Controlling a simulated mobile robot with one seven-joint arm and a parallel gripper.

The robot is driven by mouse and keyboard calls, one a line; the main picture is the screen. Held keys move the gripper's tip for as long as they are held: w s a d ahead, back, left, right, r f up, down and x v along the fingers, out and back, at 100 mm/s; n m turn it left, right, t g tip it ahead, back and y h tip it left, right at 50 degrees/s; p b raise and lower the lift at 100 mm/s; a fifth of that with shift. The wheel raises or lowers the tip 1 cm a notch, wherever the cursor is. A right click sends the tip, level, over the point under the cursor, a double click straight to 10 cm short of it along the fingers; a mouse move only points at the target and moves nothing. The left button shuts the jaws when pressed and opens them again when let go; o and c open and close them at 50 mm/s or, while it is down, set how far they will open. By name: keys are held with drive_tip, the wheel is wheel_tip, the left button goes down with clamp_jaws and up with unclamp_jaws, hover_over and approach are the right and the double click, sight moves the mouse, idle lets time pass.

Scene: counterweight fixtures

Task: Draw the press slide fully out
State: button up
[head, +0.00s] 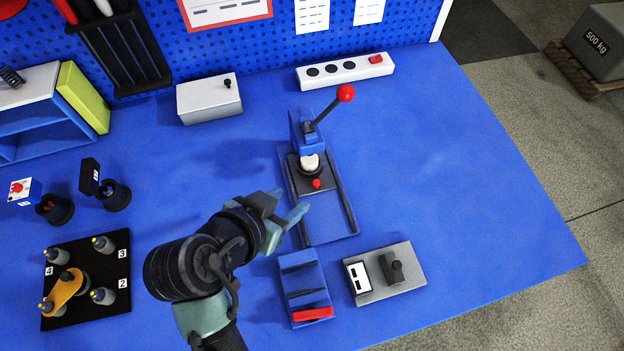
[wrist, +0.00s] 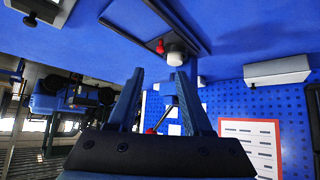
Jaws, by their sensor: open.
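The blue press (head: 303,132) stands at the back middle of the blue table, with a black lever ending in a red ball (head: 345,93). Its dark slide (head: 326,187) sits at the back end of two rails (head: 349,212), under the press head. A small red knob (head: 317,183) is at the slide's front, with a white round piece (head: 309,164) behind it. The front part of the rails is empty. My gripper (head: 287,207) is open and empty, left of the rails and apart from the knob. The wrist view shows the knob (wrist: 160,47) beyond my fingertips (wrist: 160,72).
A blue slotted block (head: 292,268) with a red bar and a grey plate (head: 407,262) with a black handle lie in front of the rails. A white box (head: 208,103) and a power strip (head: 345,70) stand behind. The table's right side is clear.

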sight(316, 183)
drive_tip(key=x, duration=1.2)
drive_tip(key=shift+b, duration=0.3)
drive_tip(key=shift+r, duration=0.1)
clamp_jaws()
idle(0.7)
